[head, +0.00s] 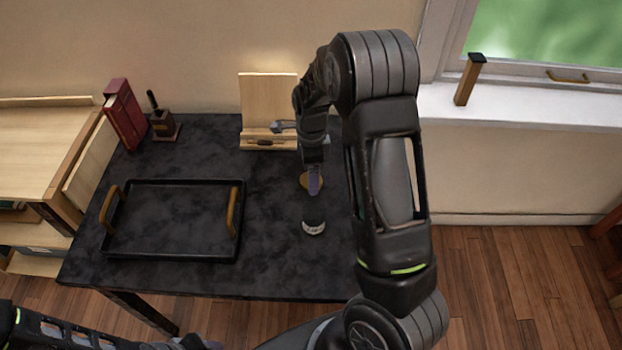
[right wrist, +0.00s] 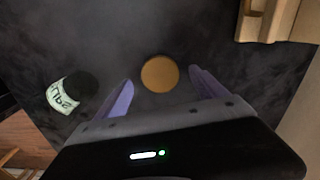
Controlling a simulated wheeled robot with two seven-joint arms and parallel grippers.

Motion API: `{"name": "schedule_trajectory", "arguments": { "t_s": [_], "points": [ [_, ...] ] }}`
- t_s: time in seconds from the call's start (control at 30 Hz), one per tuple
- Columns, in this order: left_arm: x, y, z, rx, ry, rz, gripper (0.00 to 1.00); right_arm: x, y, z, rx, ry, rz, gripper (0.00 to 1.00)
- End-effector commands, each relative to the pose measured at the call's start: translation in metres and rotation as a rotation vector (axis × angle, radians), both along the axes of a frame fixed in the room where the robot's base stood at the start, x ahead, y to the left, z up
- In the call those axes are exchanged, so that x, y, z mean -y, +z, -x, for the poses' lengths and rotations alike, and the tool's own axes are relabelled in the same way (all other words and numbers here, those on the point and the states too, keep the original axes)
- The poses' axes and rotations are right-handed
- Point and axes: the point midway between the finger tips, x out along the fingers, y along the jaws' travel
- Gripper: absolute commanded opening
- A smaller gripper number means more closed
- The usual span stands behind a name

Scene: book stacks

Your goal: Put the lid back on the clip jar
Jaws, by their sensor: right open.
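The round golden-brown lid (head: 304,181) lies flat on the dark table; in the right wrist view the lid (right wrist: 160,74) sits between and just beyond my open fingertips. The clip jar (head: 314,228), dark with a white label, stands nearer the table's front edge. In the right wrist view the jar (right wrist: 70,94) is left of the fingers, its top dark and uncovered. My right gripper (head: 314,186) points down over the lid, open and empty, partly covering it in the head view. My left arm shows low at the left; its fingers cannot be made out.
A black tray (head: 172,258) with wooden handles lies left of the jar. A wooden stand (head: 268,98) is at the back, with a red book (head: 124,114) and a small dark stamp-like object (head: 163,125) to its left. The table between tray and jar is clear.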

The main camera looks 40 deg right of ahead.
Motion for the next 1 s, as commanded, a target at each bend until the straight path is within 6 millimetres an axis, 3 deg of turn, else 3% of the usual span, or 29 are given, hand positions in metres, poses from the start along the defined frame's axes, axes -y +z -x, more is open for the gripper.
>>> {"name": "schedule_trajectory", "arguments": {
  "t_s": [0.2,0.77,1.0],
  "points": [
    [0.000,0.002,0.000,0.000,0.000,0.000,0.36,0.000,-0.019,0.000,0.001,0.001,0.000,0.81],
    [0.000,0.002,0.000,0.000,0.000,0.000,0.36,0.000,-0.019,0.000,0.001,0.001,0.000,0.81],
    [0.000,0.002,0.000,0.000,0.000,0.000,0.36,0.000,-0.019,0.000,0.001,0.001,0.000,0.63]
  ]
}}
